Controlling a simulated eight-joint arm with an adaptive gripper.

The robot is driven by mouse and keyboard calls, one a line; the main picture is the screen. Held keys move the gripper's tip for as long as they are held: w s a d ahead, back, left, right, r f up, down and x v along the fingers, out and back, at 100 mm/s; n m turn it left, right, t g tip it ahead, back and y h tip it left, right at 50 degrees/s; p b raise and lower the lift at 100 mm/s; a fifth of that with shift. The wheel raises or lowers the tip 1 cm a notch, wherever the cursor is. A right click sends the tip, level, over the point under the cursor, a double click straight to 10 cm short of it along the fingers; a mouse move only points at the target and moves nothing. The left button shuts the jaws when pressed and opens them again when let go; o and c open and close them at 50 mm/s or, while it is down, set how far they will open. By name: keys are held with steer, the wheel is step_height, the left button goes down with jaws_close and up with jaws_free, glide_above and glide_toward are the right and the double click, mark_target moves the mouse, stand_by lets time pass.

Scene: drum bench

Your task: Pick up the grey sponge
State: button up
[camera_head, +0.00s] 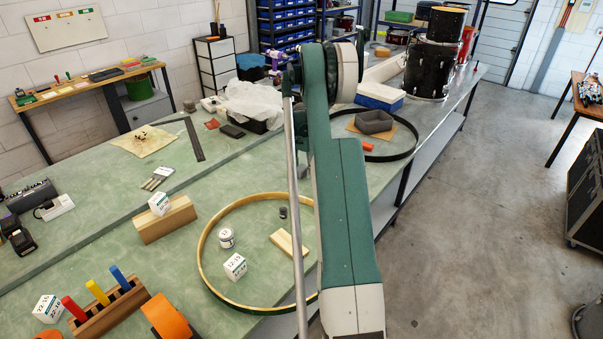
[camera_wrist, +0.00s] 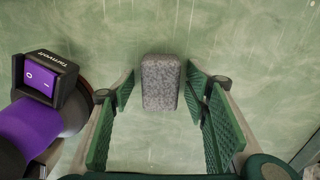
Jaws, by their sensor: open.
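The grey sponge (camera_wrist: 160,82) is a speckled grey block lying on the green bench top in the wrist view. My gripper (camera_wrist: 161,90) is open, with its green ribbed fingers apart on the left and right. The sponge appears between and just beyond the fingertips, with a gap on each side. The frames do not show clearly how far above the bench the fingers are. In the head view my arm hides the gripper, and I cannot make out the sponge there.
A purple device with a switch (camera_wrist: 42,115) stands close beside the left finger. A wooden hoop (camera_head: 205,246) lies to the left.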

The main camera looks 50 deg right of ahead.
mark_target(301, 168)
stand_by(0.5)
steer(key=c, duration=0.8)
steer(key=shift+r, duration=5)
